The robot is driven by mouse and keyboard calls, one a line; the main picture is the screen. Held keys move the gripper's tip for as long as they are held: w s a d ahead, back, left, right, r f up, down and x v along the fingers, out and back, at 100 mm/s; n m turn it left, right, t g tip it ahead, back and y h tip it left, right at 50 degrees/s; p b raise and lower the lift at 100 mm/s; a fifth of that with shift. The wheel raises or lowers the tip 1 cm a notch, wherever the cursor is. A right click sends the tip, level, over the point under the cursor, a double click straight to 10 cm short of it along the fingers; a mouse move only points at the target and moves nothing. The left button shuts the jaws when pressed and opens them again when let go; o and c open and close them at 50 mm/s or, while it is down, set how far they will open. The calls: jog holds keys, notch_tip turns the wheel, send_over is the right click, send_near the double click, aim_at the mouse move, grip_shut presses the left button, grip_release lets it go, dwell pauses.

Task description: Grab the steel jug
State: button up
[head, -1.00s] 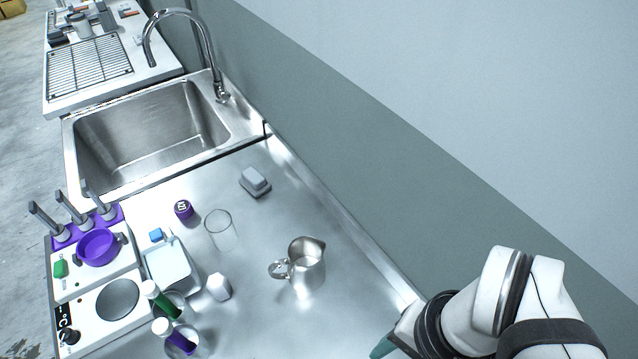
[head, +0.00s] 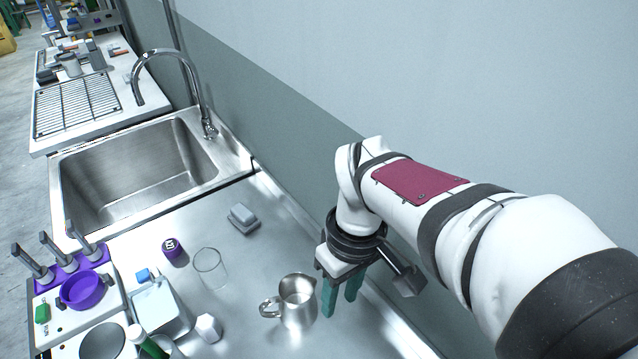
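The steel jug (head: 298,305) stands upright on the steel counter (head: 262,258), with its handle towards the left. My gripper (head: 341,298) points down just to the right of the jug. Its two green fingers are apart with nothing seen between them, and the near finger is close to the jug's right side. I cannot tell whether it touches the jug.
A clear glass (head: 210,268), a purple-lidded item (head: 175,250) and a grey block (head: 243,219) stand left of the jug. A white bottle (head: 208,328) is nearer. A hotplate unit with a purple pot (head: 86,289) is at left. The sink (head: 140,172) lies behind; the wall is at right.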

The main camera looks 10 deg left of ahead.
aim_at(294, 328)
jog(key=w+a+f+n, duration=0.5)
jog(key=a+n, duration=0.4)
jog(key=shift+h, duration=0.3)
jog(key=f, duration=1)
jog(key=s+f, duration=0.1)
jog(key=f, duration=0.4)
grip_shut()
